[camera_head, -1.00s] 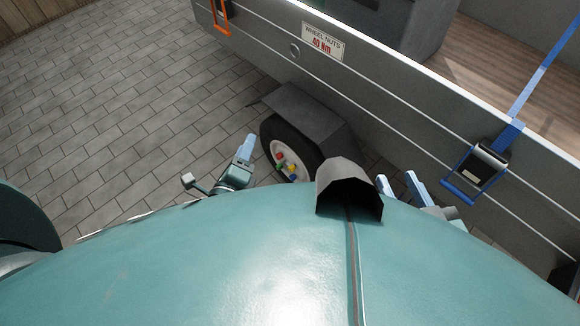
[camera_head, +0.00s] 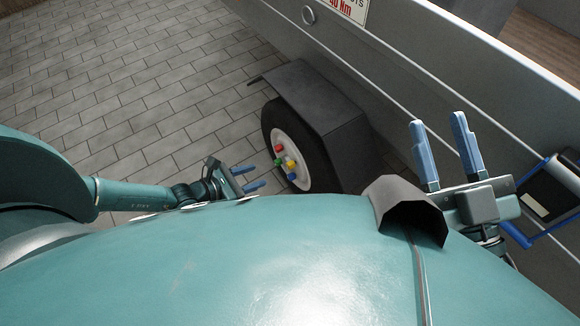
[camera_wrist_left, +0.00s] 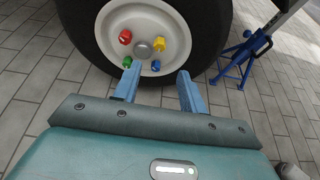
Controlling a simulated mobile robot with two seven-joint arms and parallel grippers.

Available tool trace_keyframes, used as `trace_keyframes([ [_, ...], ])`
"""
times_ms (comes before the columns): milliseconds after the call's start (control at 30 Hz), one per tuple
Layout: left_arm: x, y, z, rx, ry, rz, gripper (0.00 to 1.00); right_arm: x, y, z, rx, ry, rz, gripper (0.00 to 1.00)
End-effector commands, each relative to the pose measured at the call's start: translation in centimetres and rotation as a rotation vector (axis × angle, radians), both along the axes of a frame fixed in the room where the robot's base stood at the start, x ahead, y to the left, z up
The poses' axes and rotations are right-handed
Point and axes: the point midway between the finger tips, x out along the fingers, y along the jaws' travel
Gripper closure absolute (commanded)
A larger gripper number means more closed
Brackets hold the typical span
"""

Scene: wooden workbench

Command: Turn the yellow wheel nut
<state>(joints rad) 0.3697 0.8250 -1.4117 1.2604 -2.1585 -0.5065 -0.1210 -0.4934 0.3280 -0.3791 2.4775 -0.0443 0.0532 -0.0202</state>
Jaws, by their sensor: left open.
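The yellow wheel nut (camera_head: 291,165) sits on the white wheel rim (camera_head: 290,128) with red (camera_head: 279,148), green (camera_head: 279,161) and blue (camera_head: 291,176) nuts. In the left wrist view the yellow nut (camera_wrist_left: 159,46) is at the upper right of the grey hub. My left gripper (camera_head: 250,178) is open and empty, its fingers pointing at the wheel from the left. In its wrist view the fingertips (camera_wrist_left: 158,72) appear below the yellow nut, not around it. My right gripper (camera_head: 438,120) is open and empty, fingers up, beside the trailer wall.
A black tyre (camera_head: 316,167) surrounds the rim under a dark grey mudguard (camera_head: 310,100). The grey trailer wall (camera_head: 400,60) runs along the right. A blue stand (camera_wrist_left: 245,55) is right of the wheel in the left wrist view. Paved floor (camera_head: 130,80) left of the wheel is clear.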

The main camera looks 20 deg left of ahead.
Motion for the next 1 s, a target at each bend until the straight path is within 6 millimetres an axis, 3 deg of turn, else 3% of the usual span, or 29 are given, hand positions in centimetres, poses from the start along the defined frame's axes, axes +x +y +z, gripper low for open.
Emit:
trace_keyframes([
  [500,7.4,-5.7,-4.0,-0.004,-0.002,0.002,0.58,-0.1,-0.5,4.3,-0.037,-0.372,0.004,0.64],
  [700,8.6,-6.7,-4.4,-0.004,-0.001,0.002,0.58,-0.5,-0.6,5.3,-0.044,-0.451,0.004,0.64],
  [1000,8.8,-6.8,-4.4,-0.004,-0.001,0.002,0.58,-0.5,-0.6,5.6,-0.045,-0.462,0.005,0.64],
])
